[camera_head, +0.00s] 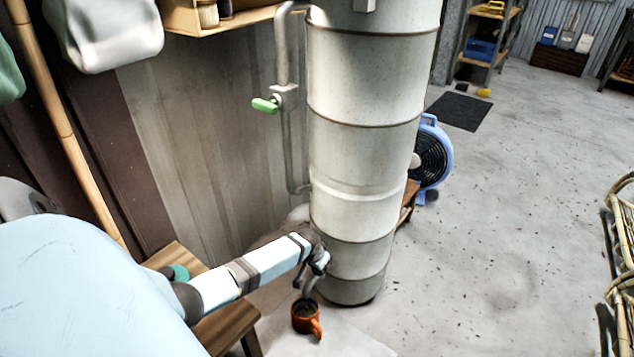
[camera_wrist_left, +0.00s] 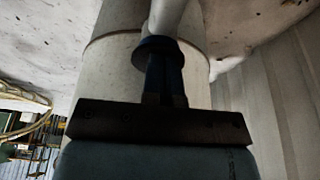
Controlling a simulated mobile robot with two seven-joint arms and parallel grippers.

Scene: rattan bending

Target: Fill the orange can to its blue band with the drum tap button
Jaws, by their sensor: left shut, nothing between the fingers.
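The tall pale drum (camera_head: 362,150) stands in the middle of the head view and is the pale cylinder (camera_wrist_left: 110,75) in the left wrist view. The orange can (camera_head: 304,319) stands upright on the floor at its foot, handle toward the camera. Its inside looks dark; I cannot make out the blue band or the liquid level. A grey tap spout (camera_head: 308,286) comes down above the can. My left gripper (camera_head: 321,262) is shut and empty at the tap, its fingers also in the left wrist view (camera_wrist_left: 160,62). The button is hidden or indistinct, so contact is unclear.
A wooden stool (camera_head: 228,322) is under my left arm. A pipe with a green valve handle (camera_head: 265,105) runs beside the drum. A blue fan (camera_head: 434,155) stands behind it. Rattan furniture (camera_head: 622,240) is at the right edge.

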